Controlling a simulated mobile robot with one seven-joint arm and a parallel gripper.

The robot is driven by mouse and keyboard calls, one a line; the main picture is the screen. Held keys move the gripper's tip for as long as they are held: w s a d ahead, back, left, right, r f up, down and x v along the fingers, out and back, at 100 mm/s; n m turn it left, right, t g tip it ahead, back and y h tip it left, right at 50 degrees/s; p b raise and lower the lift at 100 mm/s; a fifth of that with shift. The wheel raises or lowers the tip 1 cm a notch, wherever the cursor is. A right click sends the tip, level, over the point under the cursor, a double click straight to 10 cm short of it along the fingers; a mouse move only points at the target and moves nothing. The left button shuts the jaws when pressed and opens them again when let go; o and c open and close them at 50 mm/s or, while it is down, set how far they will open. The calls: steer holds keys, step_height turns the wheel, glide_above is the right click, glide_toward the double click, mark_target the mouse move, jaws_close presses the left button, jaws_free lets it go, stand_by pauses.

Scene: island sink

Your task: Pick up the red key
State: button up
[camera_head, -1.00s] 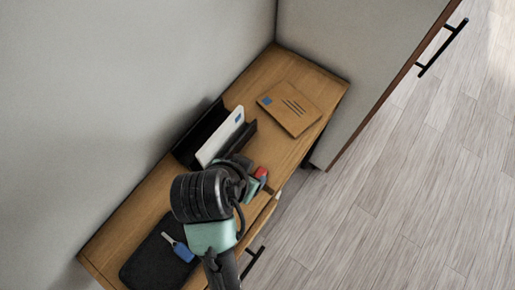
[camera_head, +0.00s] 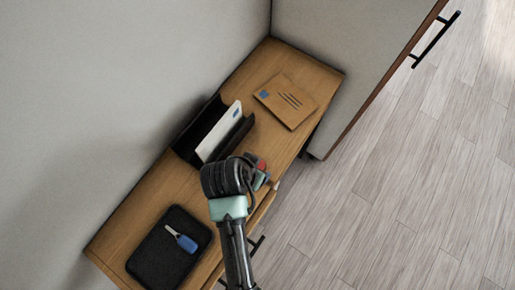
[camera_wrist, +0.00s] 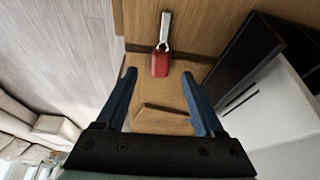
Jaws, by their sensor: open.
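The red key (camera_wrist: 161,60) lies on the wooden top, its red head toward my gripper and its silver shaft pointing away. In the head view a small patch of its red (camera_head: 261,164) shows just beyond my wrist; the rest is hidden. My gripper (camera_wrist: 158,77) is open and empty. In the wrist view the red head appears just beyond the fingertips, in line with the gap between them. I cannot tell the remaining height above it.
A black holder (camera_head: 183,148) with a white envelope (camera_head: 222,132) stands left of my wrist. A brown envelope (camera_head: 287,100) lies at the far end. A blue key (camera_head: 186,243) rests on a black tray (camera_head: 150,262) at the near end. The wall bounds the left side.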

steer(key=x, duration=0.3)
steer(key=shift+f, duration=0.1)
jaws_close()
